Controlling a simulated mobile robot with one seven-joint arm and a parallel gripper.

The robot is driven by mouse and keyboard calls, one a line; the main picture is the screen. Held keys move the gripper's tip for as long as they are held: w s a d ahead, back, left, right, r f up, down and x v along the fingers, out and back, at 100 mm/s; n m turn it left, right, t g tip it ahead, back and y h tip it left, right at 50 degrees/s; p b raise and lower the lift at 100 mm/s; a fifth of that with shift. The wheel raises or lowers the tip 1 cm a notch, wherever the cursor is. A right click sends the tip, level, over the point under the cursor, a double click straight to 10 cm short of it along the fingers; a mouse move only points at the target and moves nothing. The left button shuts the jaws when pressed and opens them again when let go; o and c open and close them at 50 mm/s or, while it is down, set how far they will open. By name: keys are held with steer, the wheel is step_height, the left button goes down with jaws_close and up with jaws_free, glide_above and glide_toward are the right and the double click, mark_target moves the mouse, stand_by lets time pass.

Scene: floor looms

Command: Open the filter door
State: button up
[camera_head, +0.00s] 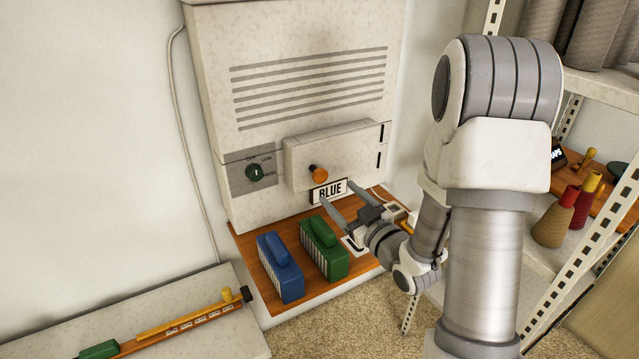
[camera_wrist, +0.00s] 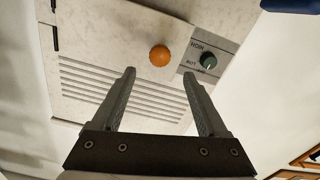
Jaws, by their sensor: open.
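The filter door (camera_head: 350,152) is a raised pale panel low on the front of a speckled cabinet, with dark hinge marks on its right edge. It looks shut. An orange knob (camera_head: 318,173) sticks out near its left side. My gripper (camera_head: 338,192) is open and empty, its two fingers pointing up toward the cabinet, just below and right of the knob. In the wrist view, the knob (camera_wrist: 160,56) lies just beyond the gap between the fingertips (camera_wrist: 158,73), apart from them. The filter door (camera_wrist: 110,35) also shows there, seen upside down.
A green dial (camera_head: 254,172) sits left of the door. A BLUE label (camera_head: 328,191) is below it. Blue (camera_head: 281,268) and green (camera_head: 325,249) filter blocks stand on the wooden shelf under the cabinet. A metal rack (camera_head: 600,85) with cones is at right.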

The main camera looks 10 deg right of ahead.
mark_target(322, 177)
steer(key=x, duration=1)
jaws_close()
stand_by(1.2)
